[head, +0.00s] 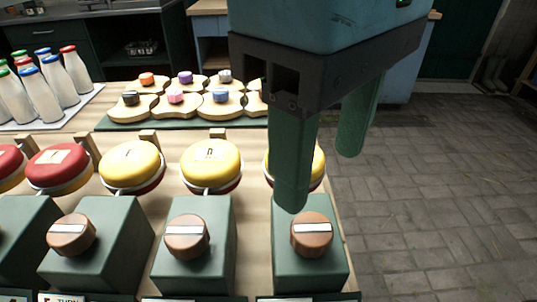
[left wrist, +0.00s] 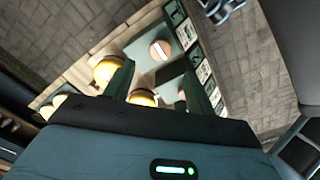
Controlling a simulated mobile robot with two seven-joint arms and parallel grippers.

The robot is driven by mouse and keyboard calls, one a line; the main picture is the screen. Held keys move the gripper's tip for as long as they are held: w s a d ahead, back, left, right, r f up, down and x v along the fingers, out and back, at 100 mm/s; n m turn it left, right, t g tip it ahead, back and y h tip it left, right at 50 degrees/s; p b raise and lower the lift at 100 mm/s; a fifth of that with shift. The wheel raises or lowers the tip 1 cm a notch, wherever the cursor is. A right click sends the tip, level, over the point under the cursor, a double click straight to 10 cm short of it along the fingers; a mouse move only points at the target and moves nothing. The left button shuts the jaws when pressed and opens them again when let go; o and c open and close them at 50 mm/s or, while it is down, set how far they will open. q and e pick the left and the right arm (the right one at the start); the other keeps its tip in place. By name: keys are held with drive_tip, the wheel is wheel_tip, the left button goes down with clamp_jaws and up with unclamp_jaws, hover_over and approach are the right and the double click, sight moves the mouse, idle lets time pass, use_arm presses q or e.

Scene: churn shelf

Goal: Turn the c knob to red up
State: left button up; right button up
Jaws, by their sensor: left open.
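Brown round knobs with white bars sit on green boxes along the front of the bench: one on the right (head: 311,236), one in the middle (head: 187,238) and one on the left (head: 71,236). All three bars lie about level. I cannot read which is the c knob. Behind them stand discs: a red-faced one (head: 57,168) and yellow-faced ones (head: 130,165) (head: 211,165). Another yellow one (head: 318,165) is partly hidden by my left gripper (head: 320,182). That gripper is open and empty, above and behind the right knob. In the left wrist view a knob (left wrist: 160,50) shows beyond its fingertips.
Several capped white bottles (head: 60,80) stand on a tray at the back left. Wooden pieces with coloured knobs (head: 182,97) lie on a green mat behind the discs. Open paved floor (head: 430,190) lies to the right.

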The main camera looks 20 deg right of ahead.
sight(313, 229)
use_arm(q)
drive_tip(key=shift+s+f, duration=0.1)
drive_tip(key=shift+f, duration=0.3)
wheel_tip(313, 229, down, 6)
drive_tip(key=shift+r+b, duration=0.15)
drive_tip(key=shift+b, duration=0.75)
drive_tip(key=shift+f, duration=0.6)
use_arm(e)
drive_tip(key=shift+s+d+f, duration=0.25)
drive_tip(key=shift+s+f, duration=0.5)
drive_tip(key=shift+f, duration=0.3)
use_arm(q)
drive_tip(key=shift+c, duration=0.5)
use_arm(e)
drive_tip(key=shift+w, duration=0.15)
use_arm(q)
drive_tip(key=c, duration=0.9)
use_arm(e)
drive_tip(key=shift+w+r, duration=0.1)
drive_tip(key=shift+w, duration=0.1)
